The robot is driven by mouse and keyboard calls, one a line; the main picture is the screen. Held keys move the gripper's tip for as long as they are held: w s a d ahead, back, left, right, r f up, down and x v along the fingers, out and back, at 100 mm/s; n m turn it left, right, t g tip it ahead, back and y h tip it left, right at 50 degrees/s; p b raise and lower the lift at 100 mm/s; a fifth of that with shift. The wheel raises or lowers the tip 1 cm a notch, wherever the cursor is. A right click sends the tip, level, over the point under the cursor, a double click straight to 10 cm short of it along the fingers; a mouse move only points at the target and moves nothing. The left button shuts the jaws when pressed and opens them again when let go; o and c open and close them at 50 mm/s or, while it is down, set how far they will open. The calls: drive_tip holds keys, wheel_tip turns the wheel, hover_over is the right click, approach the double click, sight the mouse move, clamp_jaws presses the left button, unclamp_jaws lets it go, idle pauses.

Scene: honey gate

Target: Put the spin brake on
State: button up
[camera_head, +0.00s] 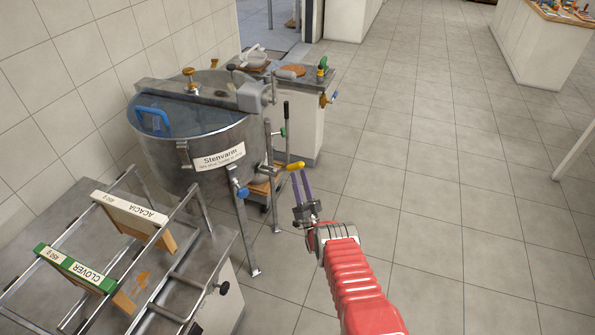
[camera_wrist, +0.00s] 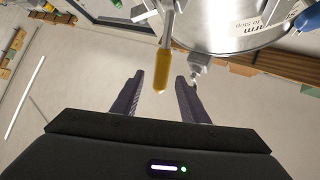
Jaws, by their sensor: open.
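A lever with a yellow handle (camera_head: 295,166) sticks out from the side of the steel drum (camera_head: 185,172) labelled "Stenvarm"; I take it for the spin brake. My gripper (camera_head: 298,176) is open, with its two purple fingers pointing at the handle. In the wrist view the yellow handle (camera_wrist: 162,70) hangs on a metal rod, its end between the two spread fingertips, with a gap on each side. The drum (camera_wrist: 225,32) is beyond it. Whether the handle lies at the fingers' depth is hard to tell.
A lever with a black grip (camera_head: 286,110) stands beside the drum. A blue-handled valve (camera_head: 242,192) is on the drum's front. A steel rack with ACACIA (camera_head: 130,212) and CLOVER (camera_head: 75,268) frames is at lower left. The tiled floor (camera_head: 440,200) to the right is clear.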

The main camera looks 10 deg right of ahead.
drive_tip(key=v, duration=0.9)
drive_tip(key=shift+w+f, duration=0.1)
drive_tip(key=shift+f, duration=0.05)
